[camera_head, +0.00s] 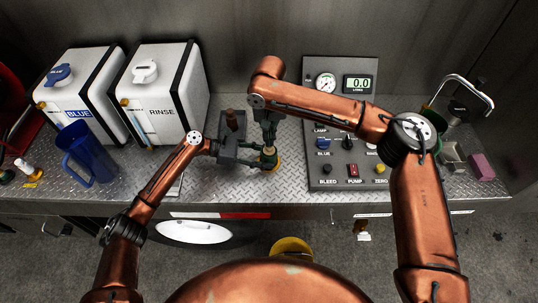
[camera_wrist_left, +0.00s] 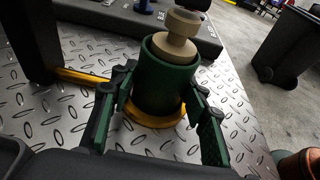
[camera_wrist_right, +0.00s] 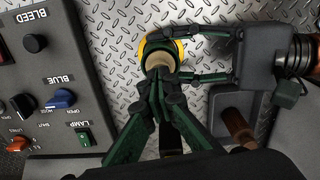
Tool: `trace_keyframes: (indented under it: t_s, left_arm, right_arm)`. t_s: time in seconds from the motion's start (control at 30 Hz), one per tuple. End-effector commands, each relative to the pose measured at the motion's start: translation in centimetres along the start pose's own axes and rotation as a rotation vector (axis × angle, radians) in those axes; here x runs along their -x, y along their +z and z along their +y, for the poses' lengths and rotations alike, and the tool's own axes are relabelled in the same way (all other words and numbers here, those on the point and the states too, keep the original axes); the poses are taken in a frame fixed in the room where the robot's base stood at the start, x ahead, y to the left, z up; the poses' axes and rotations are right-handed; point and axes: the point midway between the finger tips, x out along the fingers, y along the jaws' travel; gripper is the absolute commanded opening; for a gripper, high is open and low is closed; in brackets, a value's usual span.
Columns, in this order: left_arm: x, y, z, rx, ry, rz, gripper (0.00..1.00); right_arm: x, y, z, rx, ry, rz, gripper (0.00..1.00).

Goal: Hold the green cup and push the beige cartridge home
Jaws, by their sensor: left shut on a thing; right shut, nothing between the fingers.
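The green cup (camera_wrist_left: 165,88) stands upright on a yellow ring (camera_wrist_left: 152,116) on the metal deck. The beige cartridge (camera_wrist_left: 175,40) sits in its mouth, with its knobbed top sticking up above the rim. My left gripper (camera_wrist_left: 160,100) is shut around the cup, one finger on each side. In the head view my left gripper (camera_head: 257,162) reaches the cup from the left. My right gripper (camera_wrist_right: 166,82) is shut and empty, its tips pointing down over the cartridge (camera_wrist_right: 159,60). I cannot tell whether the tips touch it. In the head view the right gripper (camera_head: 268,142) largely hides the cartridge.
A control panel (camera_head: 342,100) stands just right of the cup. Blue and rinse tanks (camera_head: 163,95) stand at the left, with a blue jug (camera_head: 90,155) before them. A pink block (camera_head: 481,167) lies at the far right. The deck's front edge is close to the cup.

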Motion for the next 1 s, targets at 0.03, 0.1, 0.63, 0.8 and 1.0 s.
trace_keyframes:
  t_s: [0.03, 0.1, 0.63, 0.8, 1.0]
  left_arm:
    - [0.00, 0.05, 0.01, 0.000, 0.000, -0.001, 0.29]
    - [0.00, 0.05, 0.01, 0.000, 0.000, -0.001, 0.29]
    - [0.00, 0.04, 0.01, 0.000, 0.000, -0.001, 0.29]
    - [0.00, 0.04, 0.01, 0.000, 0.000, -0.001, 0.29]
    - [0.00, 0.05, 0.01, 0.000, 0.000, -0.001, 0.29]
  right_arm:
    - [-0.02, 0.00, -0.02, 0.000, 0.000, 0.000, 0.00]
    - [-0.01, 0.00, -0.02, 0.001, 0.000, 0.000, 0.00]
    - [-0.51, 0.00, -0.04, 0.001, 0.000, 0.001, 0.00]
    - [-0.68, -0.01, -0.05, 0.001, -0.001, 0.001, 0.00]
    - [-0.72, 0.01, -0.02, 0.001, 0.000, 0.000, 0.00]
